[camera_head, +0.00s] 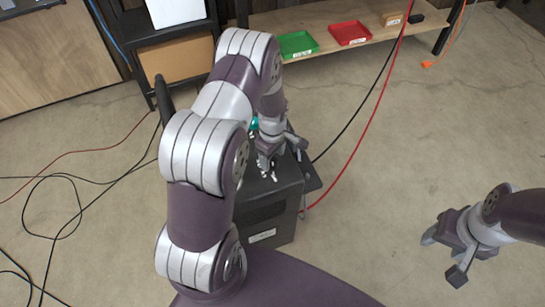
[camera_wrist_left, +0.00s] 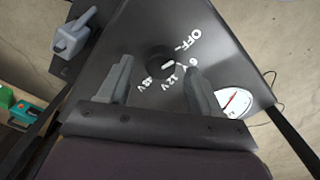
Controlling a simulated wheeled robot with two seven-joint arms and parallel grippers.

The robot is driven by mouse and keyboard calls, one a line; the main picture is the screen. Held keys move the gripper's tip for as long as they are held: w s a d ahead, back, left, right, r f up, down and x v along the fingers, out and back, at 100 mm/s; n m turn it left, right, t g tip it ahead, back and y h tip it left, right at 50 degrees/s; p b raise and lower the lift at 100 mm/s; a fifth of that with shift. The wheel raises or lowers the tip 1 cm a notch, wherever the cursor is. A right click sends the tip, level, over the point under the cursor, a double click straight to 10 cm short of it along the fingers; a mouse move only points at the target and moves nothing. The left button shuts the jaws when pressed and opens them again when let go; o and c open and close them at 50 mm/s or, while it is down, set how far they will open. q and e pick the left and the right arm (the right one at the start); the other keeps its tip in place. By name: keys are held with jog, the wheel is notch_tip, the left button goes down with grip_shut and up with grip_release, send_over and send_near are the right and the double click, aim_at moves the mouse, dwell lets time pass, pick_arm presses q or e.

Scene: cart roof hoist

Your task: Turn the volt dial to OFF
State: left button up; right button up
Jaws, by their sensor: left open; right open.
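The volt dial (camera_wrist_left: 158,58) is a small black round knob on the dark panel (camera_wrist_left: 140,30) of a box, in the left wrist view. Its short white mark points to the right, towards the 6V side; I cannot tell the exact setting. White OFF (camera_wrist_left: 187,41), 6V, 12V and 48V labels curve round its right and lower side. My left gripper (camera_wrist_left: 160,85) is open, its fingers apart on either side of the view below the dial, not visibly touching it. In the head view my left gripper (camera_head: 268,168) is over the box (camera_head: 270,212). My right gripper (camera_head: 445,258) is open and empty above the floor.
A white gauge (camera_wrist_left: 234,102) with a red needle sits on the panel near the right finger. A grey clamp-like part (camera_wrist_left: 75,36) is beside the panel. A red cable (camera_head: 366,130) runs to the box. A shelf with green (camera_head: 298,45) and red trays (camera_head: 349,32) stands behind.

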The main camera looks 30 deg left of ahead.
aim_at(272, 161)
pick_arm(q)
notch_tip(272, 161, up, 11)
jog(key=shift+r, duration=0.1)
dwell(0.5)
jog(key=s+d+r+m+p, duration=0.1)
jog(key=s+d+r+m, duration=0.3)
jog(key=s+r+m, duration=0.2)
jog(key=s+d+r+m+t+p, duration=0.1)
jog(key=s+d+r+m, duration=0.3)
jog(key=m, duration=0.6)
jog(key=s+r+p, duration=0.1)
jog(key=s+r, duration=0.1)
jog(key=s, duration=0.1)
jog(key=shift+s+r+p, duration=0.15)
jog(key=shift+s+p, duration=0.1)
jog(key=shift+p, duration=0.05)
jog(key=shift+s, duration=0.1)
